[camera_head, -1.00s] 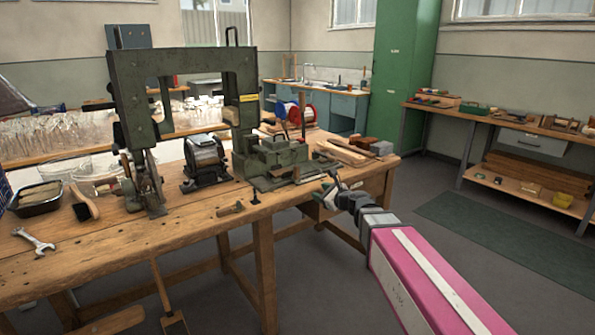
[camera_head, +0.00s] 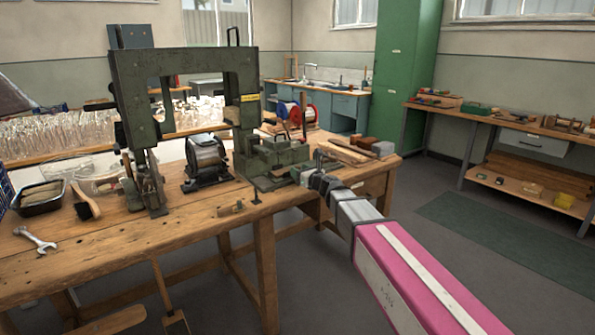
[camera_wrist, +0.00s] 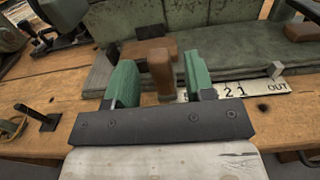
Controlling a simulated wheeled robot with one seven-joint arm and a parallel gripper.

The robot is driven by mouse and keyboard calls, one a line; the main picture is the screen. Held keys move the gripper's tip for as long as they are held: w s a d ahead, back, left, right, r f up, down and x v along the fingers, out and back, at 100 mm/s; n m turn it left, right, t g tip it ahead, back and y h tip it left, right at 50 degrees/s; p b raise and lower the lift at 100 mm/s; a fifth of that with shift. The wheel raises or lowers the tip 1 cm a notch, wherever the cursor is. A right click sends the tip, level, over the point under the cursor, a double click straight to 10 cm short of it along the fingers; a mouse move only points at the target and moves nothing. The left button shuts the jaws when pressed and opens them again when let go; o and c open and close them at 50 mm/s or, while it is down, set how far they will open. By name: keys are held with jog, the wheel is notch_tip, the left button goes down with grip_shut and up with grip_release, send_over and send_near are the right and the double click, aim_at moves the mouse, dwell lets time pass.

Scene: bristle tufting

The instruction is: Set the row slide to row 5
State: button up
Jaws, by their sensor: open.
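The green tufting machine (camera_head: 275,158) stands on the wooden bench, with my gripper (camera_head: 302,173) at its front right. In the wrist view my gripper (camera_wrist: 160,78) is open, with one green finger on each side of an upright brown wooden handle (camera_wrist: 161,72). Narrow gaps show on both sides of the handle. A flat brown wooden piece (camera_wrist: 138,50) lies just behind it. A white scale strip (camera_wrist: 255,90) runs along the front edge, with 2, 1 and OUT readable.
A metal stop (camera_wrist: 275,69) stands near the OUT end. A black peg (camera_wrist: 38,117) rises from the bench at left. Wood pieces (camera_head: 345,152) lie right of the machine. A motor-like unit (camera_head: 206,160) and tall green frame (camera_head: 120,90) stand left. Floor is clear at the front right.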

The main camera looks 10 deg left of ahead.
jog(key=shift+x, duration=1.05)
grip_shut()
jog(key=s+a, duration=0.2)
jog(key=s, duration=0.1)
jog(key=s+a, duration=0.6)
jog(key=shift+s, duration=0.2)
grip_release()
jog(key=shift+s+a, duration=0.1)
